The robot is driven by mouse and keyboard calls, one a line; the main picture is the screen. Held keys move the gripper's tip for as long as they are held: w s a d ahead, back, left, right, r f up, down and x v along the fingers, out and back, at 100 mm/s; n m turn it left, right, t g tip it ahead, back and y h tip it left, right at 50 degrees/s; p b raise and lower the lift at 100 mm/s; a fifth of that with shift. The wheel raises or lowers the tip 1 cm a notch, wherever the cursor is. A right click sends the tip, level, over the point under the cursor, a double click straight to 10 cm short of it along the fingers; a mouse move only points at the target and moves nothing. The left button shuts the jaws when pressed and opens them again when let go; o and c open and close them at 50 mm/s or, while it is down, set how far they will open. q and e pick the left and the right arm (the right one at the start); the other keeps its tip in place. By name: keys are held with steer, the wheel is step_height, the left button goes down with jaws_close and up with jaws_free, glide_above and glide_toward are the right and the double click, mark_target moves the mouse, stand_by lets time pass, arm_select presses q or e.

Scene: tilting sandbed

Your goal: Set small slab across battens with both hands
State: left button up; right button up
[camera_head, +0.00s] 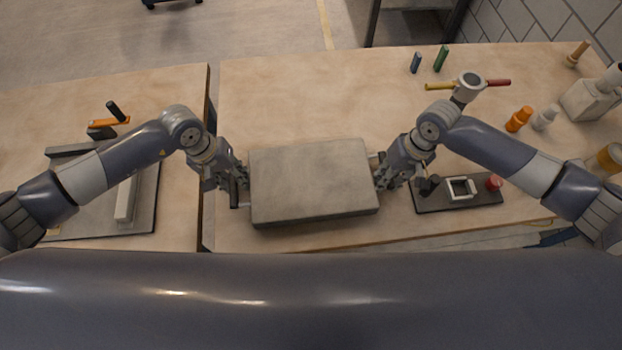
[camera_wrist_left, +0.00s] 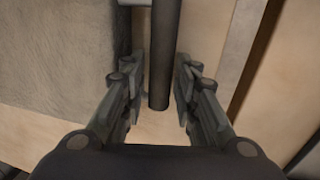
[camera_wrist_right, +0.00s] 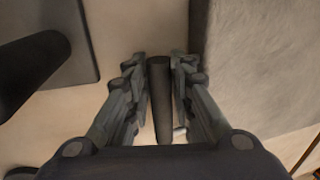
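A thick grey block (camera_head: 312,180), which looks like the slab, lies between my two grippers near the front of the table. It also shows in the left wrist view (camera_wrist_left: 60,50) and the right wrist view (camera_wrist_right: 265,60). My left gripper (camera_head: 241,186) is at its left side, with open fingers on either side of a dark round bar (camera_wrist_left: 164,50) and small gaps visible. My right gripper (camera_head: 383,177) is at its right side, its fingers close beside another dark bar (camera_wrist_right: 160,95); contact is unclear. No battens can be made out with certainty; what lies under the block is hidden.
A dark board (camera_head: 147,208) with a pale bar (camera_head: 126,200) lies left, across a gap between tables. A dark tray (camera_head: 430,204) with a white frame (camera_head: 460,188) sits near my right gripper. Bottles (camera_head: 519,119) stand farther right.

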arm_select(q)
jaws_close()
arm_select(e)
jaws_close()
